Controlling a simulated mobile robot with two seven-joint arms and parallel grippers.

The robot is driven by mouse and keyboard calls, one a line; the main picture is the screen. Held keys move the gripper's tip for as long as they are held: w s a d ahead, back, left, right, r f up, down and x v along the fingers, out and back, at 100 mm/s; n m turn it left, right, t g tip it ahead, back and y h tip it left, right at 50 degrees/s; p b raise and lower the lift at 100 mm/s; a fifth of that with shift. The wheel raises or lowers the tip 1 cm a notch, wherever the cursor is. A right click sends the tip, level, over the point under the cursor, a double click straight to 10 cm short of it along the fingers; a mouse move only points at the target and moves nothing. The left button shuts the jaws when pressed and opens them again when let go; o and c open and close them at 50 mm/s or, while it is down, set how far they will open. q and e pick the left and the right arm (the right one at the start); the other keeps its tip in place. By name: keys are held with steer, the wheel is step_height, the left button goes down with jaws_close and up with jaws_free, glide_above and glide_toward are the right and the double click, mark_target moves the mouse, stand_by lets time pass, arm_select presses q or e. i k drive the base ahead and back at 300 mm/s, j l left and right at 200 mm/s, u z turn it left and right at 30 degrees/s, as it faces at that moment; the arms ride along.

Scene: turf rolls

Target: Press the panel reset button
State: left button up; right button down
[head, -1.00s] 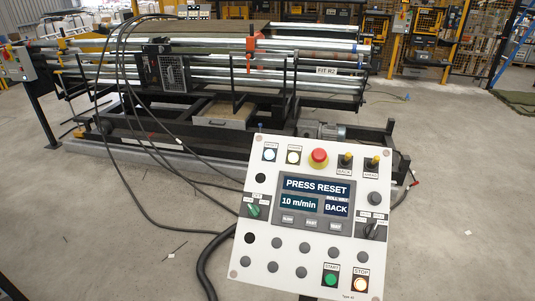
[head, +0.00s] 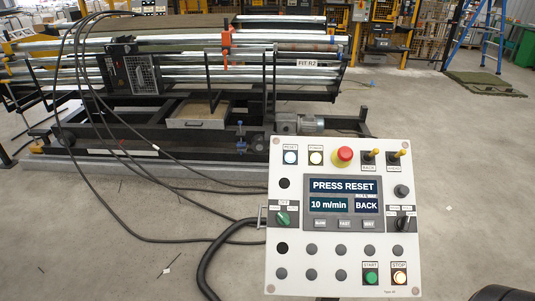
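The white control panel (head: 343,263) stands upright in front of me, facing me nearly square on. The reset button (head: 290,157) is at its top left, lit bluish white, under a small label that reads RESET. The panel screen (head: 343,195) shows PRESS RESET, 10 m/min and BACK. Nothing covers the button. Neither of my grippers shows in the head view. A dark rounded shape cut off at the bottom right edge may be part of my arm, but I cannot tell.
A red emergency stop (head: 344,154) and a lit yellowish button (head: 316,157) sit right of the reset button. A green START button (head: 371,277) and lit STOP button (head: 399,277) are lower right. Black cables (head: 118,232) run left of the panel. The roller machine (head: 190,85) stands behind.

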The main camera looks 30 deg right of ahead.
mark_target(290, 157)
steer(key=i+j, duration=0.25)
steer(key=j+z, duration=0.1)
steer(key=z, duration=0.75)
